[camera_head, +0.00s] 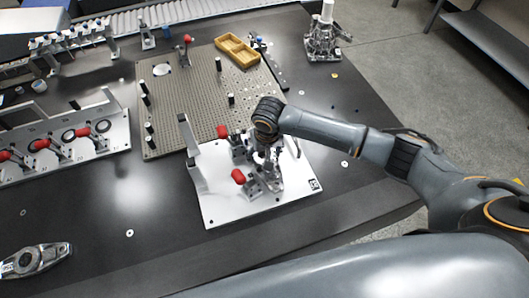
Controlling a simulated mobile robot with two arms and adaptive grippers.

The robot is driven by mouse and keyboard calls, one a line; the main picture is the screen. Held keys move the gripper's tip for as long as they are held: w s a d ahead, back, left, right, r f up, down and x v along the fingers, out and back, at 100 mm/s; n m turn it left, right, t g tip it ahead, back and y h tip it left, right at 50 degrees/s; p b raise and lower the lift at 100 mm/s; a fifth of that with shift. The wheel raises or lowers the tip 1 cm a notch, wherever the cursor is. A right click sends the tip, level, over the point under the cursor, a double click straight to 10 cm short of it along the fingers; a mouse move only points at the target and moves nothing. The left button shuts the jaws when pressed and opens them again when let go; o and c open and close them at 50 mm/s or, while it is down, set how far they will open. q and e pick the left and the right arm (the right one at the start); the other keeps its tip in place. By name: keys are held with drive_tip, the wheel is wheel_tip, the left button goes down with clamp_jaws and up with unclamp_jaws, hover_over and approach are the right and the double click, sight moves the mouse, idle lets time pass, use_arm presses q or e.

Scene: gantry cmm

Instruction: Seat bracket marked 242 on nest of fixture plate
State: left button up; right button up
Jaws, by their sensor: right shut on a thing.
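The pale fixture plate (227,207) lies on the dark table near the middle of the view. It carries toggle clamps with red grips (238,176) and an upright post at its left. My right gripper (268,172) points down over the middle of this plate, between the clamps. It is shut on a grey metal part that I take for the bracket. The part is mostly hidden by the gripper and clamps, and I cannot read its marking. I cannot tell whether it touches the nest, which is also hidden. My left gripper is not in view.
A perforated plate (190,105) with black posts and a yellow tray (237,51) lies behind. Another clamp fixture (75,160) stands at left. A labelled metal part (36,260) lies at lower left. A metal assembly (323,42) stands at back right.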

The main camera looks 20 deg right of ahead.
drive_tip(key=shift+f+b, duration=0.3)
drive_tip(key=shift+f, duration=0.3)
drive_tip(key=o, duration=1.6)
drive_tip(key=shift+c, duration=0.2)
drive_tip(key=shift+o, duration=0.9)
wheel_tip(320, 180, up, 12)
drive_tip(key=s, duration=0.1)
drive_tip(key=shift+s, duration=0.4)
